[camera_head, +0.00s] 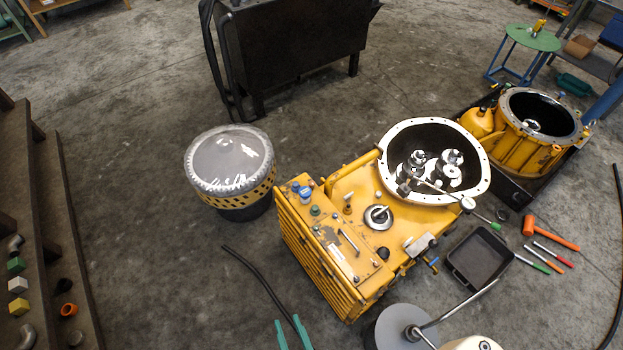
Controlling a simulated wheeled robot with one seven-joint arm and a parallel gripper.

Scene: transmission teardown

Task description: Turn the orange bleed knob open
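The yellow transmission housing (355,185) stands in the middle of the floor, with an open round bell end at its upper right. On its top, a small upright fitting with an orange-brown part (348,209) stands near a green knob (315,210). It may be the orange bleed knob, but it is too small to be sure or to tell its turn position. Blue caps (305,196) sit near the panel's upper left corner. I cannot make out my gripper in this view.
Two teal prongs (281,335) at the bottom edge are cut off; I cannot tell what they belong to. A covered drum (230,160) stands left. A black tray (480,258) and an orange hammer (550,235) lie right.

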